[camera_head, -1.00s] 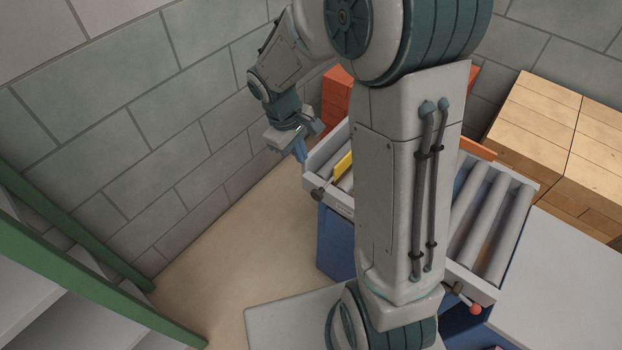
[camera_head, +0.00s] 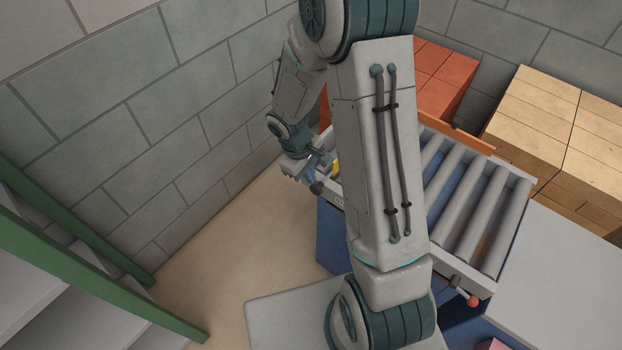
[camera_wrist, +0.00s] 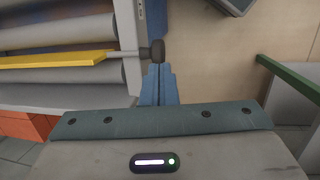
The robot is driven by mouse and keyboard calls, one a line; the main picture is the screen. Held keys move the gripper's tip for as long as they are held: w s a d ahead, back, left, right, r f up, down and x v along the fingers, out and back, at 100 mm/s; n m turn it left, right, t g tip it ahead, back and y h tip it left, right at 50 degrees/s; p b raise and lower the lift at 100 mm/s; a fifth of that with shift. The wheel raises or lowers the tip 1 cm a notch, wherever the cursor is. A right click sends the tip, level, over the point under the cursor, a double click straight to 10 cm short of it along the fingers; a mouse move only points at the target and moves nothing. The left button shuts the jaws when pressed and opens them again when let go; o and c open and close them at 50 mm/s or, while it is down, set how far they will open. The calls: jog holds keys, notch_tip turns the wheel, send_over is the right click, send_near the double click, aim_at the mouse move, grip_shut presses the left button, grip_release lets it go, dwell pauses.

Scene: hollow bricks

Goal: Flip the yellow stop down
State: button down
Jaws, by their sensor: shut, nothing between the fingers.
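The yellow stop (camera_wrist: 55,60) is a flat yellow bar lying across the grey rollers in the wrist view. A grey rod runs from its end through the conveyor's side rail to a dark round knob (camera_wrist: 157,50). My gripper (camera_wrist: 158,72) is shut and empty, its blue fingertips right by the knob; whether they touch it I cannot tell. In the head view only a sliver of the yellow stop (camera_head: 337,168) shows beside my arm. The knob (camera_head: 317,188) is there at the conveyor's left end, close to my gripper (camera_head: 309,174).
The roller conveyor (camera_head: 470,205) has grey side rails and a red-tipped lever (camera_head: 473,301) at its front. Orange blocks (camera_head: 440,78) and tan blocks (camera_head: 545,115) stand behind it. A block wall is on the left, with green-edged shelving (camera_head: 90,270) in front. Floor left of the conveyor is clear.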

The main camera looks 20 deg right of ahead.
aim_at(314, 187)
jog(key=shift+x, duration=1.45)
jog(key=shift+f, duration=0.1)
jog(key=b+x, duration=0.2)
jog(key=b, duration=0.1)
jog(key=a+b+x, duration=0.1)
jog(key=b+x, duration=0.2)
jog(key=shift+f, duration=0.3)
jog(key=p+v, duration=0.2)
jog(key=v, duration=1.2)
jog(key=shift+r+p, duration=0.2)
jog(key=shift+p, duration=0.2)
